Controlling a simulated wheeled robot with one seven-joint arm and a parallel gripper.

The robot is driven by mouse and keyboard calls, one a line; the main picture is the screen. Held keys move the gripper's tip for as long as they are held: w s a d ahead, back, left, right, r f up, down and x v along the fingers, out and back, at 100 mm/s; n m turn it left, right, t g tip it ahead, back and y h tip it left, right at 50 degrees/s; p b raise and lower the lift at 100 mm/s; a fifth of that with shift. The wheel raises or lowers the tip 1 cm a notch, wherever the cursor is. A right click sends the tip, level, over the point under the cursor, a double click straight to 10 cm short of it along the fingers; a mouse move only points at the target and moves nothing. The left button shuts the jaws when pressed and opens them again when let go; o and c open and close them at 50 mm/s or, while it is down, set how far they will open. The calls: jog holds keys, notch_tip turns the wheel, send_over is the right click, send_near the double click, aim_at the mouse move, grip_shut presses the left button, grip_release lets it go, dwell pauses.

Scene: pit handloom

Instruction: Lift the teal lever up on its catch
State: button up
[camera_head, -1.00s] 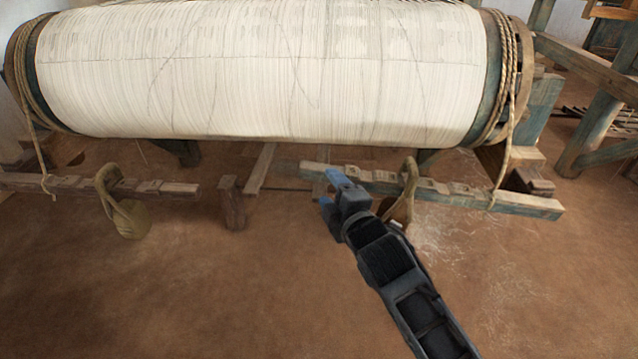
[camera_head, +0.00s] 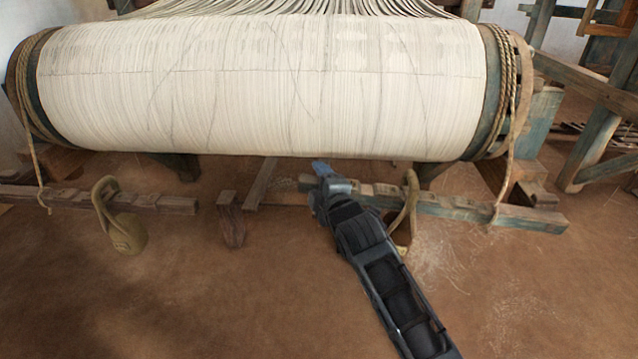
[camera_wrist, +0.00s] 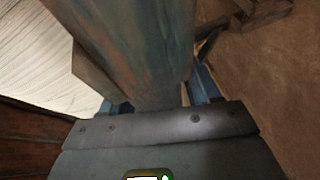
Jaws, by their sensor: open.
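The teal lever (camera_head: 460,208) is a long notched wooden bar, low in front of the roller at right in the head view. A strap with a weight (camera_head: 405,222) hangs over it. My gripper (camera_head: 318,182) is at its left end, hiding part of it. In the wrist view the worn teal wood of the lever (camera_wrist: 135,45) runs between the two blue fingers (camera_wrist: 157,95), which are apart; I cannot tell whether they touch it. I cannot make out the catch clearly.
The big roller of white warp (camera_head: 260,90) lies just above and behind. A short brown post (camera_head: 230,215) stands left of my gripper. A brown lever (camera_head: 160,203) with an olive weight (camera_head: 125,232) is further left. The earth floor in front is clear.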

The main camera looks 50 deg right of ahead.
grip_shut()
jog(key=shift+a+f, duration=0.1)
jog(key=shift+f, duration=0.7)
grip_release()
jog(key=p+v, duration=0.1)
jog(key=v, duration=0.6)
jog(key=shift+s+a+r, duration=0.15)
jog(key=shift+s+a, duration=0.05)
jog(key=shift+s, duration=0.15)
